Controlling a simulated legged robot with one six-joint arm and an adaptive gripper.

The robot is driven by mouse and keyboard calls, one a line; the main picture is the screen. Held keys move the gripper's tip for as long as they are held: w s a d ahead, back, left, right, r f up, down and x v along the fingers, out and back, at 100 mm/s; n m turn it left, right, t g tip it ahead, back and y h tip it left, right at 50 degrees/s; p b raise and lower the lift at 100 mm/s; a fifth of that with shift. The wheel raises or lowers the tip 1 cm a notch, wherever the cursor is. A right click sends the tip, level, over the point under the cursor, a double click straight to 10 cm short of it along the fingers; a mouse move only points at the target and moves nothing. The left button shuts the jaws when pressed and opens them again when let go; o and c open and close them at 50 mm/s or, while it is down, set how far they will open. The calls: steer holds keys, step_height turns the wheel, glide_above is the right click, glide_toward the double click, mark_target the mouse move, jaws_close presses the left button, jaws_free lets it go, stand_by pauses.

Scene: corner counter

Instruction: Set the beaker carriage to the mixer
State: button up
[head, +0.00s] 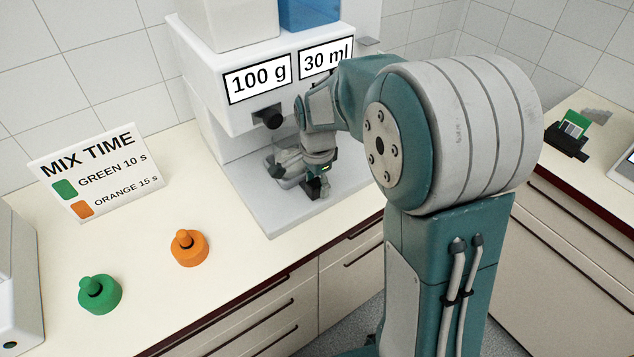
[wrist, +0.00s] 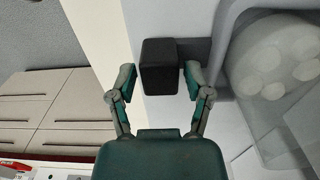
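In the wrist view a black block-shaped handle (wrist: 159,66) stands between the two fingers of my gripper (wrist: 160,78). The fingers are spread, one on each side, with a narrow gap visible at each. A clear beaker (wrist: 272,65) with pale round pieces in it is to the right of the handle, and a grey strip (wrist: 220,48) lies between them. In the head view my gripper (head: 318,185) is low over the base of the white dispenser (head: 225,75), under its labels "100 g" and "30 ml". My gripper and arm partly hide the beaker and carriage there.
A green button (head: 100,294) and an orange button (head: 189,248) are on the counter at left, before a MIX TIME sign (head: 97,172). A white machine (head: 18,285) is cut off at the left edge. A black holder (head: 567,140) with a green item stands on the right counter.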

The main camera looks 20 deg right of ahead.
steer(key=shift+a, duration=0.2)
jaws_close()
steer(key=shift+d, duration=0.1)
steer(key=w+d, duration=0.2)
steer(key=d, duration=0.6)
steer(key=w+d, duration=0.3)
steer(key=d, duration=0.6)
steer(key=w+d, duration=0.3)
steer(key=d, duration=0.6)
steer(key=shift+w, duration=0.2)
steer(key=shift+w+d, duration=0.2)
steer(key=shift+d, duration=0.15)
steer(key=o, duration=0.6)
jaws_free()
steer(key=shift+c, duration=0.2)
steer(key=shift+d+r, duration=0.1)
step_height(320, 180, up, 12)
